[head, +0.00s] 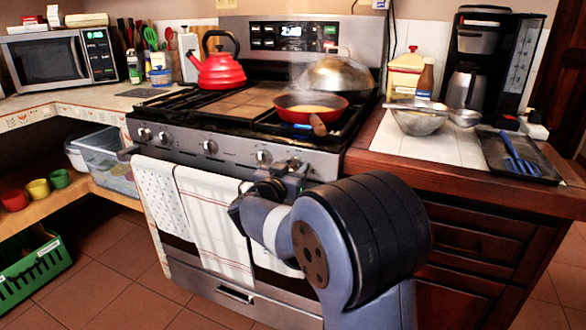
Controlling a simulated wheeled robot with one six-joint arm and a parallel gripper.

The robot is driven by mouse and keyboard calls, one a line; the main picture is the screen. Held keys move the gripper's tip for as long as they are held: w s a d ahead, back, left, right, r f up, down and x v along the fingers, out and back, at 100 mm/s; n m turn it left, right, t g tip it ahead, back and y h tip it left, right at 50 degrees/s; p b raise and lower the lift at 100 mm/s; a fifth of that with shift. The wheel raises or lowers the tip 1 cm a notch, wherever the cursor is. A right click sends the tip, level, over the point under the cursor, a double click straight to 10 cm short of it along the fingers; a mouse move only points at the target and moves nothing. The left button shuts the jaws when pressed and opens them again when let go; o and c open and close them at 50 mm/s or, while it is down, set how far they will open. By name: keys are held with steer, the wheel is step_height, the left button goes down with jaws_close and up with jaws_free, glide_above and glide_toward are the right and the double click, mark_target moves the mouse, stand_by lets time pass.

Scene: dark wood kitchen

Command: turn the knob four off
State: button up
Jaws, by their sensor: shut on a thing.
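The stove (185,142) has a steel front panel with a row of round knobs. Knobs at the left (143,134), the middle (209,147) and right of the middle (264,157) show uncovered. My gripper (290,168) is at the right part of this panel and is shut on a stove knob there, which its jaws mostly hide. The knobs' numbers and the held knob's angle cannot be read. A red pan (284,101) with yellowish food sits on the front right burner, with faint steam above it.
White towels (213,215) hang on the oven door below the panel, close to my gripper. A red kettle (217,73) and a domed lid (337,77) stand at the back of the stove. The right counter holds a metal bowl (418,122) and a dark tray (494,154).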

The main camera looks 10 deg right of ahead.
steer(key=shift+m, duration=1.5)
steer(key=m, duration=0.3)
steer(key=shift+s+d+f+m, duration=0.1)
steer(key=shift+m, duration=0.2)
steer(key=m+b, duration=0.3)
steer(key=m, duration=0.3)
steer(key=shift+d+f+m, duration=0.1)
steer(key=shift+f+m, duration=0.05)
steer(key=shift+m, duration=0.15)
steer(key=m+b, duration=0.4)
steer(key=m, duration=0.3)
steer(key=shift+f, duration=0.2)
steer(key=m+b, duration=0.2)
steer(key=m, duration=0.1)
steer(key=shift+m+b, duration=1.2)
steer(key=shift+m, duration=0.6)
